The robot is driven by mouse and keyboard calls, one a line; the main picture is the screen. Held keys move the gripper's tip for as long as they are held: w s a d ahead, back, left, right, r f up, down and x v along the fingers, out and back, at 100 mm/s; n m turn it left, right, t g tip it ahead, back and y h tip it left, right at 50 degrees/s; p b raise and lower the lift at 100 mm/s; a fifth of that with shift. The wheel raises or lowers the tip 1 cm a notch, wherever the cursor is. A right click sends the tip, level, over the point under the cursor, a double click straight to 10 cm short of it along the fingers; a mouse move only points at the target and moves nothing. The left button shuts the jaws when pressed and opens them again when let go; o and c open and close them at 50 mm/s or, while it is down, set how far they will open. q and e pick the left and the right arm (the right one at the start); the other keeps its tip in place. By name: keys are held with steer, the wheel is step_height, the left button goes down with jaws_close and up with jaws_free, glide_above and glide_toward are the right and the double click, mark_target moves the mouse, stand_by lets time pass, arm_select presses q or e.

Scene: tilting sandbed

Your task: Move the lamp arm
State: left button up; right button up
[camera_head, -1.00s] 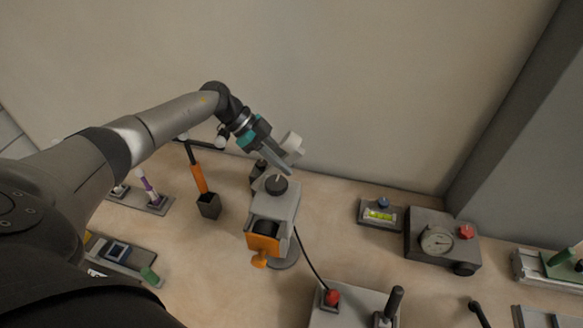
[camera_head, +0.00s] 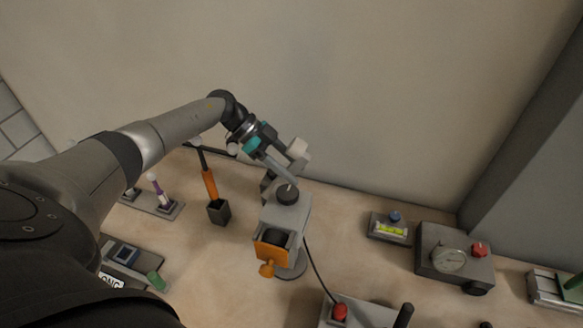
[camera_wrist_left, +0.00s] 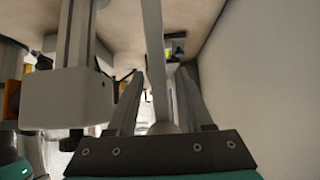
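The lamp seems to be the grey unit with a black knob, an orange-framed front and a round base; its grey housing (camera_head: 287,214) shows in the middle of the head view. A pale block (camera_head: 299,149) on a grey link, seemingly part of the lamp arm, stands behind it. My left gripper (camera_head: 285,172) points down to the right, close beside this block and above the knob. In the left wrist view, its fingers (camera_wrist_left: 160,80) are apart, with a pale rod (camera_wrist_left: 154,50) between them and visible gaps at both sides. I cannot tell if they touch anything. My right gripper is out of view.
An orange-handled tool stands in a black holder (camera_head: 219,212) to the left. A level (camera_head: 390,229) and a gauge box (camera_head: 453,262) are at right. A red-button box (camera_head: 340,312) is in front. The wall lies close behind the lamp.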

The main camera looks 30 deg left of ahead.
arm_select(q)
steer(key=b+v, duration=0.1)
steer(key=v, duration=1.4)
steer(key=shift+a+r, duration=0.1)
